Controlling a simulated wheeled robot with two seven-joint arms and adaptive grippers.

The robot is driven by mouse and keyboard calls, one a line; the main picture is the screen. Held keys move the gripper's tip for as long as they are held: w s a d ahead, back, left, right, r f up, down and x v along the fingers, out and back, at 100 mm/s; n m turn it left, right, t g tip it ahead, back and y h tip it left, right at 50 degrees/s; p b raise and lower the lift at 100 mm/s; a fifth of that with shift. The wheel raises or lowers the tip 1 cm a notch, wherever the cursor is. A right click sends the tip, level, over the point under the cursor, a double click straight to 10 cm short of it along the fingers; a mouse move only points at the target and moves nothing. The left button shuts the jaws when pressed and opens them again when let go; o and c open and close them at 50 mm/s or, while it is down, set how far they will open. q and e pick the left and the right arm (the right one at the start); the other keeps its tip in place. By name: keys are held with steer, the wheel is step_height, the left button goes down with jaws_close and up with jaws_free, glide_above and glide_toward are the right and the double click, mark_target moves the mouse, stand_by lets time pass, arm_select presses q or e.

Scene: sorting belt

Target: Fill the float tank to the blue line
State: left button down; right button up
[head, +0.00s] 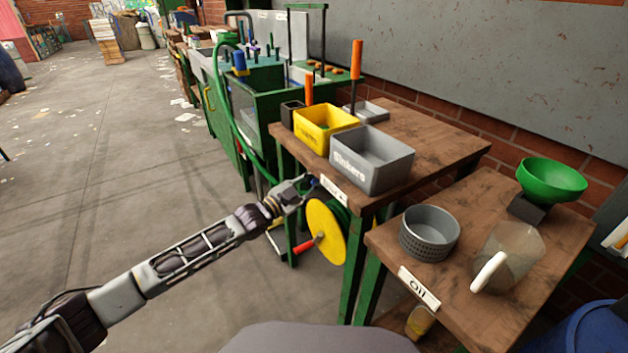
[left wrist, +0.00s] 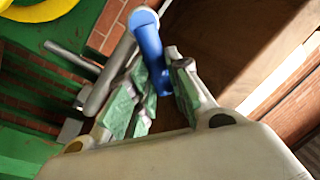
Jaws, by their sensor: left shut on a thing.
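My left gripper (head: 304,187) is at the front edge of the nearer workbench, above the hose reel. In the left wrist view its green-padded fingers (left wrist: 158,82) are shut on a blue cylindrical handle (left wrist: 149,45) with a pale round end. What the handle joins is hidden. The float tank seems to be the green-framed tank (head: 258,78) at the far end of the bench. A green hose (head: 224,105) loops over its side. I cannot make out a blue line or a water level. My right gripper is out of view.
The hose reel (head: 327,232) has a yellow disc and a red handle. The bench holds a yellow bin (head: 324,136) and a grey "Sinkers" bin (head: 352,168). A nearer table holds a grey basket (head: 424,250), a jug (head: 522,262) and a green funnel (head: 552,181).

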arm_select(q)
steer(key=c, duration=1.3)
jaws_free()
steer(key=shift+v, duration=6)
